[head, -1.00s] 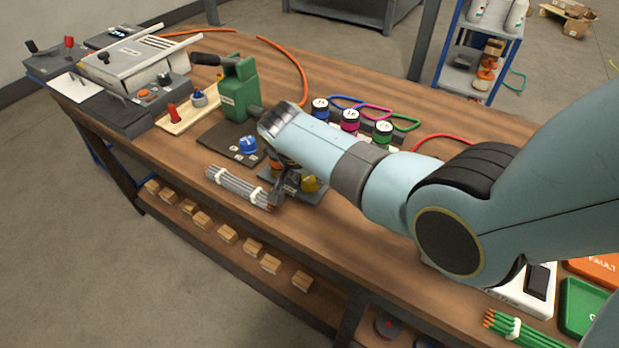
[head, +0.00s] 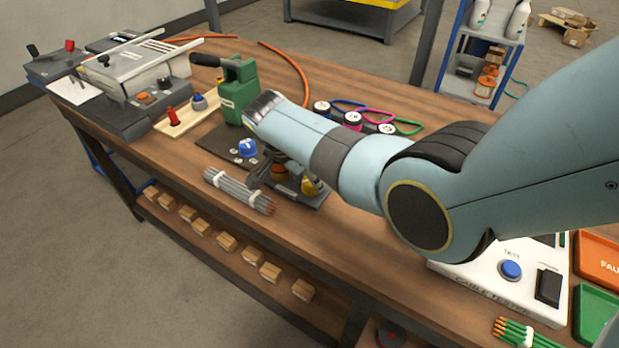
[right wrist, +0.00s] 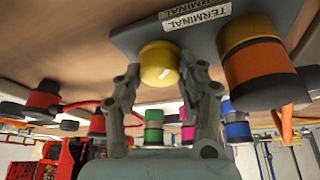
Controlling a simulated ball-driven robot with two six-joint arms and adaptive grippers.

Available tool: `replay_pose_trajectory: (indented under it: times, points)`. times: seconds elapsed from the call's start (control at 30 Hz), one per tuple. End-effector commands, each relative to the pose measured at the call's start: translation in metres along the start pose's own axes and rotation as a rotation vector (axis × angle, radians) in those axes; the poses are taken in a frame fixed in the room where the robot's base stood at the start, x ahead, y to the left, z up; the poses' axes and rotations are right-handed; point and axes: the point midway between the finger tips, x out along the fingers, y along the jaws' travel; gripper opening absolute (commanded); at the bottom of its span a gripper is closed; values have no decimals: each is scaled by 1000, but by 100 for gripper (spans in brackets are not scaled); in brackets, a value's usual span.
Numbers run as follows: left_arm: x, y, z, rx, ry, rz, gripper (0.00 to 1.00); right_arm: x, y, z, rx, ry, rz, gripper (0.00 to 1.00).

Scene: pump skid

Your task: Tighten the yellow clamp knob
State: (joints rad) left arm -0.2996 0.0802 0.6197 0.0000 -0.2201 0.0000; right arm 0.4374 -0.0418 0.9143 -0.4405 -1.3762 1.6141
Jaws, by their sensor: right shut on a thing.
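The yellow clamp knob (right wrist: 159,63) sits on a grey terminal block (right wrist: 150,35) with white labels reading "TERMINAL". In the right wrist view my right gripper (right wrist: 163,76) has one finger on each side of the knob and is shut on it. The head view shows part of the yellow knob (head: 309,187) at the block's right end, near the table's front edge. My right arm and gripper hide much of the block there. My left gripper is not in view.
A bundle of grey rods (head: 238,191) lies just in front of the block. A white cable tester (head: 500,275) is at the right.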

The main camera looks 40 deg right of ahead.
Motion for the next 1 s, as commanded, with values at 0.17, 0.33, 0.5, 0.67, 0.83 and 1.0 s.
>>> replay_pose_trajectory:
  times: [0.17,0.33,0.5,0.67,0.83,1.0]
  points:
    - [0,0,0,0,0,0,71,0,0,0,0,-1,1,7]
    - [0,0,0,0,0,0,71,0,0,0,0,-1,1,51]
    - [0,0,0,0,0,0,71,0,0,0,0,0,1,62]
    - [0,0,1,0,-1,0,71,0,0,0,-1,0,0,62]
    - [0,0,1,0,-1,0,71,-12,-1,1,0,-1,-3,62]
    - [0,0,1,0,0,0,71,-47,-1,1,0,-2,-5,62]
